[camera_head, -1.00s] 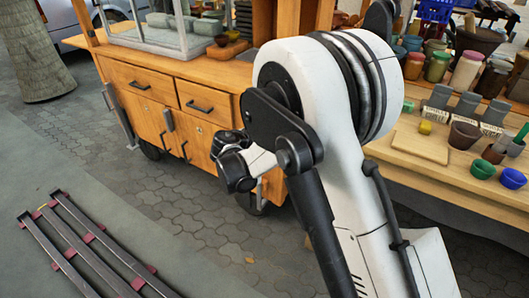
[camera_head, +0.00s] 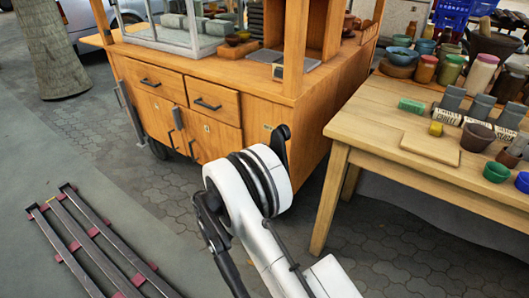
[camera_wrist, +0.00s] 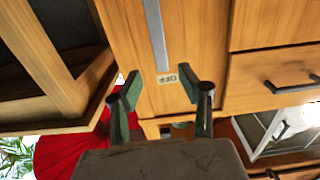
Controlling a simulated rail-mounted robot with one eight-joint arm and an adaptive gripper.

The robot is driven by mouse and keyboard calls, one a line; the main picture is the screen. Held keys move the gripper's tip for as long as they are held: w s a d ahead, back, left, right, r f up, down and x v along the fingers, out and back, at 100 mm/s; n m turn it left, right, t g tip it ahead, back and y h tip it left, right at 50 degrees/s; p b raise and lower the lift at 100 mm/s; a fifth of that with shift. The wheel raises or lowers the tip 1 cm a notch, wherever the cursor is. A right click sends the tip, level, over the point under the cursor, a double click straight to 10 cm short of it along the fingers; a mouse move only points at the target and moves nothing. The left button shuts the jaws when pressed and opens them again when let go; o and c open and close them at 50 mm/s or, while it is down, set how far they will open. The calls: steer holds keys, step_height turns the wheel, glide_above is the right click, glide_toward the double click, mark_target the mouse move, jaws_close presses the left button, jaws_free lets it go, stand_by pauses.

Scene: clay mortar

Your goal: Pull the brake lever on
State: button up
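In the wrist view, which is roughly upside down, a flat grey metal lever (camera_wrist: 156,35) runs along the cart's wooden front. A small pale label reading OFF (camera_wrist: 167,79) sits just beyond its end. My gripper (camera_wrist: 162,90) is open and empty, its two dark green fingers apart on either side of the label in the picture. I cannot tell the gap to the panel. In the head view the wooden cart (camera_head: 262,108) has a small label (camera_head: 267,127) at its right front.
A wooden table (camera_head: 365,128) with pots and jars stands right of the cart. Metal rails with red blocks (camera_head: 85,240) lie at the lower left. Drawer handles (camera_head: 208,104) stick out from the cart front. Paving (camera_head: 165,205) lies clear in front of the cart.

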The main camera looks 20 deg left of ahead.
steer(key=b+x, duration=0.2)
steer(key=x, duration=0.8)
steer(key=shift+w, duration=0.1)
jaws_close()
steer(key=shift+d, duration=0.1)
